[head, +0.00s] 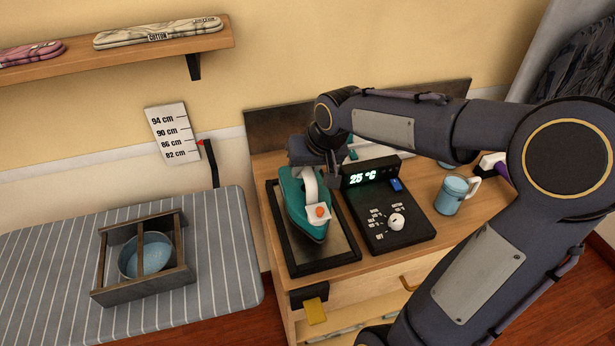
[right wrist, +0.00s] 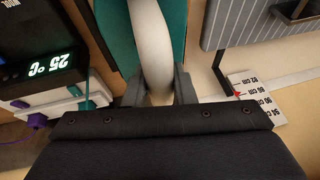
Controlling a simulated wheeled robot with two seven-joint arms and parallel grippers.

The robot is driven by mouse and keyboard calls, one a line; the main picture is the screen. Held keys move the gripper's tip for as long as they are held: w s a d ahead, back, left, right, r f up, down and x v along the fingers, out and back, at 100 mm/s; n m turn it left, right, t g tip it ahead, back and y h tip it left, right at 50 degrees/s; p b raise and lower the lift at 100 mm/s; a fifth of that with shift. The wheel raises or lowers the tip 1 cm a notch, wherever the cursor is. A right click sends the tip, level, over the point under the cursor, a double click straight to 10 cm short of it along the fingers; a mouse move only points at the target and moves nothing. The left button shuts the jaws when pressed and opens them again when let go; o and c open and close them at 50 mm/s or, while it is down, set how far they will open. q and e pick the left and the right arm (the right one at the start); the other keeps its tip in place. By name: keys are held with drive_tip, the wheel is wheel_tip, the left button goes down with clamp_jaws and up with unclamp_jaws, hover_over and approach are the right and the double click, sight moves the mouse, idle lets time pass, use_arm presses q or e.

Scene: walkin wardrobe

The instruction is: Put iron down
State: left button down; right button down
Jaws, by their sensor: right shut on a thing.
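A teal iron (head: 304,207) with a white handle and an orange button is over the dark-framed iron rest (head: 331,264) on the wooden cabinet. It looks to be on or very close to the plate; I cannot tell whether it touches. My right gripper (head: 318,165) is shut on the iron's handle from the back. In the right wrist view the fingers of my right gripper (right wrist: 160,92) close around the white handle (right wrist: 152,45), with the teal body (right wrist: 112,30) beyond. The fingertips are partly hidden by the handle. My left gripper is not in view.
A control box (head: 390,225) reading 25 °C stands right of the rest, then a blue cup (head: 451,195). At left is a striped ironing board (head: 222,255) with a wooden holder (head: 112,292) and blue bowl. A height scale (head: 172,133) and shelf (head: 150,55) are on the wall.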

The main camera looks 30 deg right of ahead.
sight(303, 183)
drive_tip(key=shift+w+d+f, duration=0.15)
drive_tip(key=shift+d+f, duration=0.1)
drive_tip(key=shift+f, duration=1.65)
drive_tip(key=shift+d, duration=0.1)
drive_tip(key=shift+f, duration=0.1)
drive_tip(key=c, duration=1.2)
unclamp_jaws()
drive_tip(key=shift+f, duration=0.1)
